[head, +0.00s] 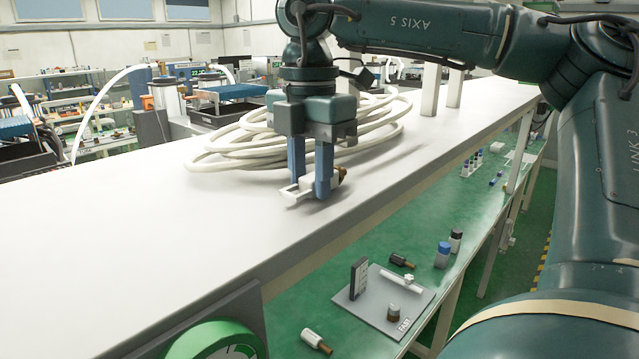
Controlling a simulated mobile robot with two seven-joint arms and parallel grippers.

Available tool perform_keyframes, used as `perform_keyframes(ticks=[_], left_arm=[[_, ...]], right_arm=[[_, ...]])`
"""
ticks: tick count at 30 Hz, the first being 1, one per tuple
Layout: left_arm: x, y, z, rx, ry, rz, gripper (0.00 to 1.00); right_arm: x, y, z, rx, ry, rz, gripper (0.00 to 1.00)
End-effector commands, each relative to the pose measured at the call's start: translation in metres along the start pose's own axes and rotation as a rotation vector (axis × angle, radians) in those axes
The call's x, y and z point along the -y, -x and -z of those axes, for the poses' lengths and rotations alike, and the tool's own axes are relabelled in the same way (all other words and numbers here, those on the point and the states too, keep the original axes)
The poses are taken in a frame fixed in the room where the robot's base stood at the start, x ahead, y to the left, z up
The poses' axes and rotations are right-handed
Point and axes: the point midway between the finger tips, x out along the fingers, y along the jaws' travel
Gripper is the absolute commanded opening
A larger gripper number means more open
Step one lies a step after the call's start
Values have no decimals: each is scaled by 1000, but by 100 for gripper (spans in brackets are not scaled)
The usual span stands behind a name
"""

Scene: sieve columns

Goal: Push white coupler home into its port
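My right gripper (310,187), with blue fingers, points down just above the white bench. Its fingers close on a white coupler (305,187), whose white end sticks out to the left and brownish end (342,175) to the right. The fingers hide part of it. Another white piece with a brass tip (312,338) lies on the green surface below. I cannot tell which part is the port. My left gripper is not in view.
A coil of white hose (225,150) lies behind the gripper on the white bench (130,240). A dark piece with a brass tip (402,261) and blue-capped (443,254) and black-capped bottles stand or lie on the green surface. A green roll (212,340) is at bottom left.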

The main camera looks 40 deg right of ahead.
Motion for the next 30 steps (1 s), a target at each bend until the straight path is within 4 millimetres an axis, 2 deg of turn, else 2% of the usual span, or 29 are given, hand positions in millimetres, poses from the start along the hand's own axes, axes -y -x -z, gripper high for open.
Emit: perform_keyframes(ticks=[1,11,19,23,30], left_arm=[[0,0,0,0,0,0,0],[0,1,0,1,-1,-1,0],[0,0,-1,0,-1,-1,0],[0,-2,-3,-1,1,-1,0],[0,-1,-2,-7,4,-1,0]], right_arm=[[0,0,0,0,0,0,26],[0,0,0,0,0,-1,0],[0,5,0,2,-1,-2,0],[-1,22,0,4,-2,-5,0],[-1,72,0,4,-2,-4,0]])
